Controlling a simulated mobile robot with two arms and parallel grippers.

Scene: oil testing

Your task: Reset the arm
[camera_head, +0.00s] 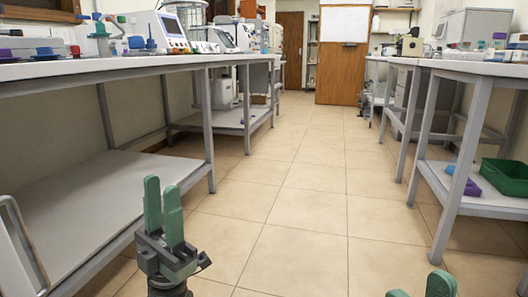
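My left gripper (163,182) stands at the lower left with its two green fingers pointing up. A narrow gap shows between the fingers, and nothing is held there. It is in front of the lower shelf of the left bench, over the tiled floor in the picture. My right gripper (420,285) shows only as two green fingertips at the bottom edge, right of centre. The tips are apart with floor visible between them. The rest of it is cut off by the frame.
A left bench (110,66) carries lab instruments, including a monitor unit (172,32). A right bench (470,68) has a green crate (505,178) and a purple item (470,185) on its lower shelf. The tiled floor (310,180) between them is clear up to a wooden door (342,75).

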